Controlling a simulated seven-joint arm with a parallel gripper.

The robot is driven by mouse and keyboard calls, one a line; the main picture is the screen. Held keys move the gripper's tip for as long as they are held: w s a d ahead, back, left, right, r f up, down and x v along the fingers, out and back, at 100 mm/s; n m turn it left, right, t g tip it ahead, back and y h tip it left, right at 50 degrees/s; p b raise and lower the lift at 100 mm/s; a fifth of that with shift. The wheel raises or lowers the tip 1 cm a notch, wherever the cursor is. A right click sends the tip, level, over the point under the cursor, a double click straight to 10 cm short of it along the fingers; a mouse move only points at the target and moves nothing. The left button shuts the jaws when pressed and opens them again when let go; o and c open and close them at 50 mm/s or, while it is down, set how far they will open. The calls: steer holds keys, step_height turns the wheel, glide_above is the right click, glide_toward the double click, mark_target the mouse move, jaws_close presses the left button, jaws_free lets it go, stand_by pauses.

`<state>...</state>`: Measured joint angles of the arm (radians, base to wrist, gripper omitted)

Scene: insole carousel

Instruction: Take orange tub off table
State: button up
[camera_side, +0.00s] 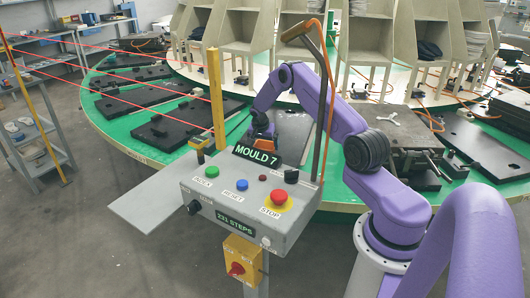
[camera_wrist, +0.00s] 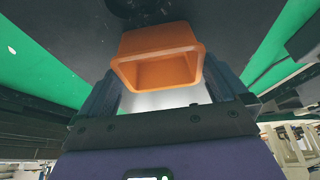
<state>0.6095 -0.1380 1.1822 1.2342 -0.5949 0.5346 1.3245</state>
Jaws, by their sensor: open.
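The orange tub (camera_wrist: 157,42) shows in the wrist view, its open mouth facing the camera, against a dark surface. My gripper (camera_wrist: 160,82) is open, with one dark finger on each side of the tub's near part. I cannot tell whether the fingers touch it. In the side view my gripper (camera_side: 262,126) points down over the green carousel table (camera_side: 110,108), behind the control box. A little orange shows below it, but the control box's sign hides most of that spot.
A grey control box (camera_side: 250,205) with a MOULD 7 sign and a thin upright post stands in front of my gripper. Black mould plates (camera_side: 185,122) lie around the table. Red light beams run to a yellow post (camera_side: 216,100) at the left.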

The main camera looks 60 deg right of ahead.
mark_target(268, 146)
steer(key=shift+x, duration=1.25)
steer(key=c, duration=0.7)
steer(key=shift+r, duration=0.1)
